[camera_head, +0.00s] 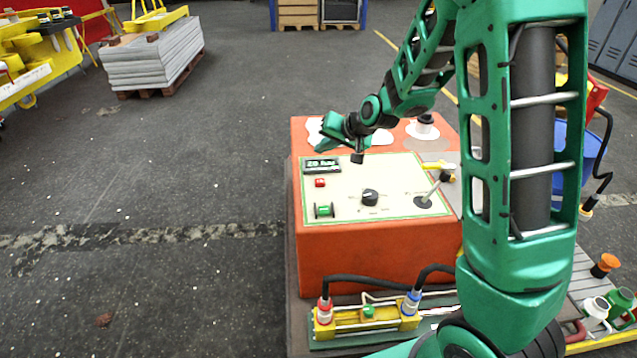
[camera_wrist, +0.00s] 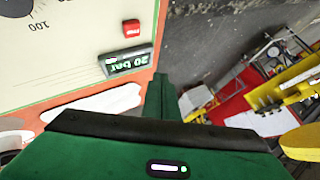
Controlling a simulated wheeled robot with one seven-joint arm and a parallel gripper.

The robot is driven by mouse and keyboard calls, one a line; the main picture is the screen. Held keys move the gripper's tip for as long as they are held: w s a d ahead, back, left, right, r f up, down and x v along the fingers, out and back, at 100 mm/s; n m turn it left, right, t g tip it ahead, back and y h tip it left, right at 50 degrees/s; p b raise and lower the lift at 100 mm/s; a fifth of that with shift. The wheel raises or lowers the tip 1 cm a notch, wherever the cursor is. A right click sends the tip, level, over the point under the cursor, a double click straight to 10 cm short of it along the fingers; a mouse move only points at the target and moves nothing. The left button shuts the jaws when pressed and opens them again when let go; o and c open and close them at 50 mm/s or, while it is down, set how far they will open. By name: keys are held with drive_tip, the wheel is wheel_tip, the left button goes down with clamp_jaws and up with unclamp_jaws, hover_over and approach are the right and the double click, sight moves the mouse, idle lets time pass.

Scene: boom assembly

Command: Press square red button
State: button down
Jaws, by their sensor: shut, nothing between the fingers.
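The square red button (camera_head: 320,183) sits on the cream panel of the orange control box (camera_head: 345,250), just below a small display (camera_head: 322,166). In the wrist view the button (camera_wrist: 131,28) is near the top, beside the display (camera_wrist: 128,62), which reads 20 bar upside down. My gripper (camera_head: 319,147) is shut and empty. It hangs over the back left of the box, behind the display and apart from the button. In the wrist view my gripper (camera_wrist: 160,85) points up the picture, to the right of the display.
A yellow block with hoses (camera_head: 366,314) lies in front of the box. A pallet stack (camera_head: 152,58) stands at the back left. The floor left of the box is clear.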

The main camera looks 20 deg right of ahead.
sight(323, 183)
drive_tip(key=shift+f, duration=4.4)
drive_tip(key=shift+s+f, duration=0.1)
drive_tip(key=shift+f, duration=0.75)
drive_tip(key=shift+r, duration=0.95)
drive_tip(key=shift+r, duration=2.5)
drive_tip(key=shift+d, duration=0.1)
